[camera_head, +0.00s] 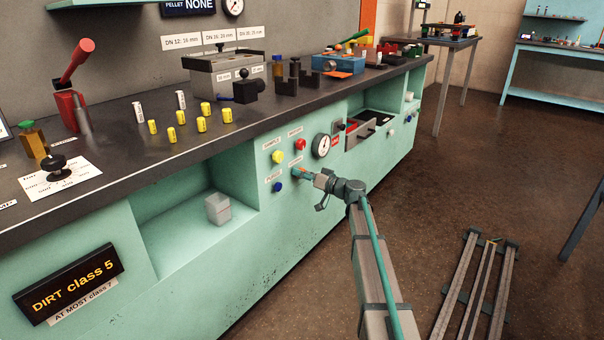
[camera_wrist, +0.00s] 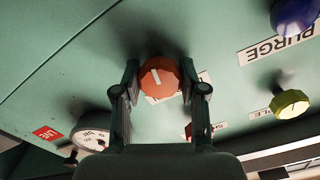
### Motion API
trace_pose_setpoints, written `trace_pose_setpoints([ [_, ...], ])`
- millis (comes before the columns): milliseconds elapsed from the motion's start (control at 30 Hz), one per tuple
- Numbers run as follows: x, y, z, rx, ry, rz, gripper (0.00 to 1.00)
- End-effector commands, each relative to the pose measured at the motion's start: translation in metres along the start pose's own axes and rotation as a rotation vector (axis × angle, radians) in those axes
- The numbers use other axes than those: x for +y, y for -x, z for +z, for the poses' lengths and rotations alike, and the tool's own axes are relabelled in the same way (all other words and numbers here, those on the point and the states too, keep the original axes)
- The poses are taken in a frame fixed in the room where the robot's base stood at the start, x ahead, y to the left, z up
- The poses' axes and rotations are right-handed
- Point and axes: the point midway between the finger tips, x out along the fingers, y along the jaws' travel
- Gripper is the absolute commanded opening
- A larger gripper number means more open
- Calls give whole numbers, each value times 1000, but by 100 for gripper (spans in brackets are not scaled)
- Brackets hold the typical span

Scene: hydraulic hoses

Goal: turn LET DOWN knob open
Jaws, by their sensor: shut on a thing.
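The orange knob (camera_wrist: 160,78) is on the green panel, between the two fingertips of my gripper (camera_wrist: 161,72) in the wrist view. A white line on its face runs nearly upright in that picture, tilted a little. My gripper is shut on the knob, one finger on each side. The head view shows my gripper (camera_head: 304,174) at the panel front, with a bit of orange at its tip. The label by the orange knob is mostly hidden by the knob and fingers, so I cannot read it.
A blue PURGE knob (camera_head: 278,187), a yellow knob (camera_head: 278,157), a red knob (camera_head: 300,144) and a pressure gauge (camera_head: 321,145) sit close around my gripper. An open drawer (camera_head: 366,134) juts out to the right. The floor in front is free, with rails (camera_head: 475,285) at right.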

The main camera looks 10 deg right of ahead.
Motion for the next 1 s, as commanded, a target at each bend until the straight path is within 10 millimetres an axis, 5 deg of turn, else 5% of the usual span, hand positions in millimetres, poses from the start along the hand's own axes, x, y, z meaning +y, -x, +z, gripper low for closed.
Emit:
trace_pose_setpoints([
  [1000,-1,0,-2,-1,-958,0,7],
])
